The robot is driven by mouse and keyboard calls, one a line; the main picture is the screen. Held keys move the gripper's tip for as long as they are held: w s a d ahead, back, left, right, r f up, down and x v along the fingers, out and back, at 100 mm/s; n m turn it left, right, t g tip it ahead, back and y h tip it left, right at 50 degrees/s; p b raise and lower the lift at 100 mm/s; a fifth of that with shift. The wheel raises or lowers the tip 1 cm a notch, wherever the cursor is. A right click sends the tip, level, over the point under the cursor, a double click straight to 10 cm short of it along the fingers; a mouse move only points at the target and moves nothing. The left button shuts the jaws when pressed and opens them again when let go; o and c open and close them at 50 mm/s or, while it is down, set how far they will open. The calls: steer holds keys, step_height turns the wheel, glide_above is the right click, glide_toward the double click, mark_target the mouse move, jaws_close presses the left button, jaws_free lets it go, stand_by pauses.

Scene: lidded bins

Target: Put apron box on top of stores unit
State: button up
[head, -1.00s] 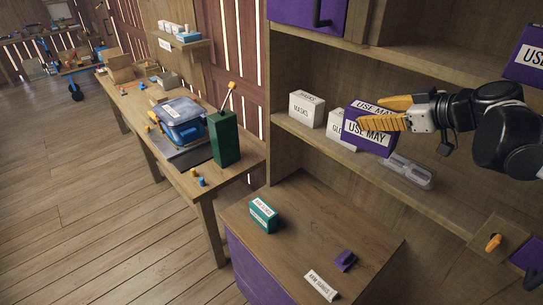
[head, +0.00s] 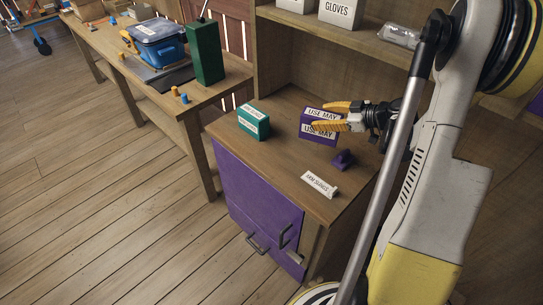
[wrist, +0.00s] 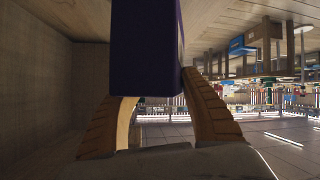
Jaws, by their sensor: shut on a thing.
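A purple box (head: 309,139) with white "USE MAY" labels is held between the yellow fingers of my gripper (head: 325,117). In the wrist view the dark purple box (wrist: 146,50) fills the top middle, between the fingers (wrist: 160,112). I see no label reading apron. The box is low over the back part of the wooden top of a cabinet (head: 232,137) with purple fronts. I cannot tell whether it touches that top. No label naming the stores unit is readable.
On the cabinet top are a teal box (head: 254,122) to the left, a small purple piece (head: 342,159) and a white label sign (head: 319,184) at the front. A shelf above holds a white gloves box (head: 341,12). A workbench (head: 190,105) stands at left.

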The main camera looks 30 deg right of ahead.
steer(key=shift+w+a+f+b, duration=0.95)
steer(key=shift+w+a+f, duration=0.35)
steer(key=shift+f, duration=0.5)
steer(key=shift+w+a+f+b, duration=1)
steer(key=shift+a+f, duration=0.5)
steer(key=shift+f, duration=0.25)
steer(key=shift+w+a+f+b, duration=0.9)
steer(key=shift+w+a+f, duration=0.45)
steer(key=shift+f, duration=0.45)
steer(key=shift+s, duration=0.1)
steer(key=shift+f, duration=0.1)
steer(key=o, duration=1.3)
